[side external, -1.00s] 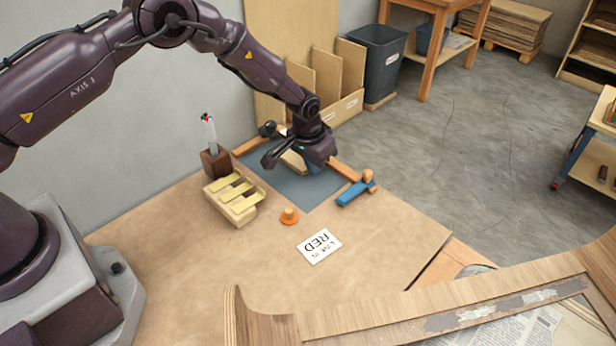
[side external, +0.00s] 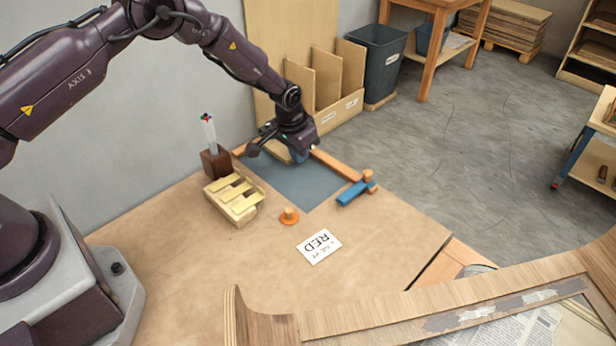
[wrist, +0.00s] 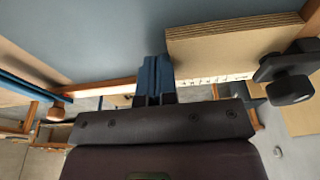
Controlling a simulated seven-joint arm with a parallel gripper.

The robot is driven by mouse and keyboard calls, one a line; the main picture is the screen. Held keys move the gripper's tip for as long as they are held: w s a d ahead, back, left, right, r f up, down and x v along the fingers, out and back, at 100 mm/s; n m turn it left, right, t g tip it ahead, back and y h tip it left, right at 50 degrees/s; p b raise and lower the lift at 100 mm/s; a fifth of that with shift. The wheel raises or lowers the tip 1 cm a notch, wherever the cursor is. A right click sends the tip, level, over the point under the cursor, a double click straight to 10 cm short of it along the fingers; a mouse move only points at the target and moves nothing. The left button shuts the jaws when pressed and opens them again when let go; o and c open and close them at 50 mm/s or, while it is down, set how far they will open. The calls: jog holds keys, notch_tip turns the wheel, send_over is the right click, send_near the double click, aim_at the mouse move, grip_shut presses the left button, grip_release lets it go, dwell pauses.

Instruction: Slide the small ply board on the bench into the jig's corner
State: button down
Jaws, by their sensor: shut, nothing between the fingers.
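The small ply board (wrist: 225,52) lies on the blue-grey mat (wrist: 90,30) in the wrist view, with its layered edge showing. It is at the right, close to the wooden fence and the black clamp knob (wrist: 290,85) at the jig's corner. I cannot tell whether it touches both fences. My gripper (wrist: 155,75) has its blue fingers shut and empty, right beside the board's left end.
A blue clamp (side external: 354,193) sits at the mat's right end. The mat's front part is clear.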

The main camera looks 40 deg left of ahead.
jog(key=shift+a, duration=0.3)
jog(key=shift+d, duration=0.1)
jog(key=shift+d, duration=0.1)
jog(key=shift+d, duration=0.45)
notch_tip(320, 180, up, 7)
dwell(0.4)
